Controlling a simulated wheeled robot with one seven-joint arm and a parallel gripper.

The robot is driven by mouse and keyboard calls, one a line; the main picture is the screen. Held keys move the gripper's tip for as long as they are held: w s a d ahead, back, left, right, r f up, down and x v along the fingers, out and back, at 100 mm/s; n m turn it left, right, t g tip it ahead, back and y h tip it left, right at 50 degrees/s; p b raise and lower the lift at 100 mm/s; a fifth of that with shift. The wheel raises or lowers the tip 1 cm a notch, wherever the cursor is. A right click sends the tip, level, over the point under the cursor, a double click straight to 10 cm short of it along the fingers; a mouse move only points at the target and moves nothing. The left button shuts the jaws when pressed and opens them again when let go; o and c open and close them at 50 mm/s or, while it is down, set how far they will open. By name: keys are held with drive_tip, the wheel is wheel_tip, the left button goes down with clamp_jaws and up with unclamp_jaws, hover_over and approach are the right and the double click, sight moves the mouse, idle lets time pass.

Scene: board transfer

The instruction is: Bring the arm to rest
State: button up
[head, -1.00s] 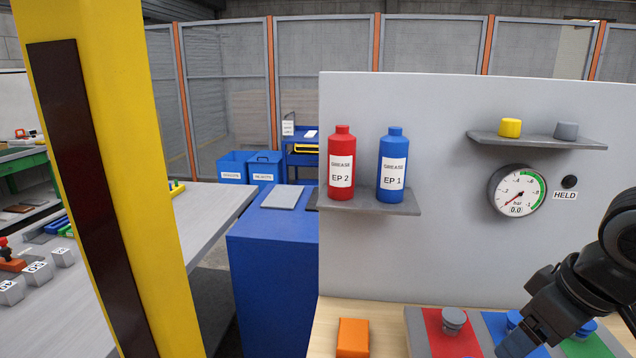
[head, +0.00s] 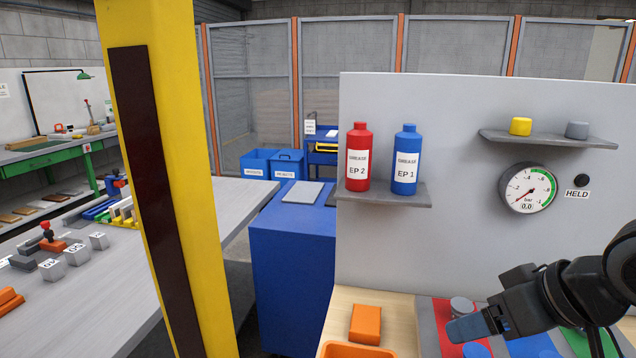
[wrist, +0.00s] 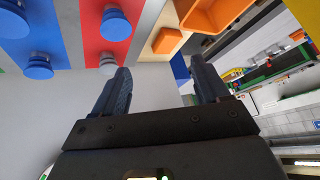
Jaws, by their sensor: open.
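My gripper (head: 478,325) is at the lower right of the head view, in front of the grey upright panel (head: 450,260) and above the coloured board (head: 445,312). In the wrist view its two fingers (wrist: 158,88) stand well apart with nothing between them. The board shows there with red and blue fields (wrist: 62,45) and several round knobs (wrist: 115,22). In the head view my arm and gripper hide part of the board and its knobs.
An orange block (head: 365,325) and an orange tray (head: 345,351) lie on the wooden top left of the board. A red bottle (head: 358,160) and a blue bottle (head: 405,162) stand on a panel shelf. A yellow post (head: 200,200) rises at the left.

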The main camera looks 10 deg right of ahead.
drive_tip(key=w+a+r+m+t+y, duration=0.1)
drive_tip(key=w+a+t+y, duration=0.15)
drive_tip(key=a, duration=0.25)
drive_tip(key=w+a+r+m+t+y, duration=0.1)
drive_tip(key=a+t, duration=0.2)
drive_tip(key=a, duration=0.3)
drive_tip(key=s+a+f+m+t+h, duration=0.3)
drive_tip(key=s+a+f+m, duration=0.1)
drive_tip(key=s+m, duration=0.1)
drive_tip(key=s+d+f+h, duration=0.2)
drive_tip(key=s+f, duration=0.1)
drive_tip(key=s, duration=0.5)
drive_tip(key=s+d+f+n+h, duration=0.1)
drive_tip(key=s+f, duration=0.2)
drive_tip(key=s, duration=0.5)
drive_tip(key=s+d+f+h, duration=0.2)
drive_tip(key=s, duration=0.6)
drive_tip(key=s+d+r+n+y, duration=0.1)
drive_tip(key=s+d+r+n, duration=0.1)
drive_tip(key=s, duration=0.5)
drive_tip(key=shift+d+n, duration=0.45)
drive_tip(key=shift+n, duration=0.65)
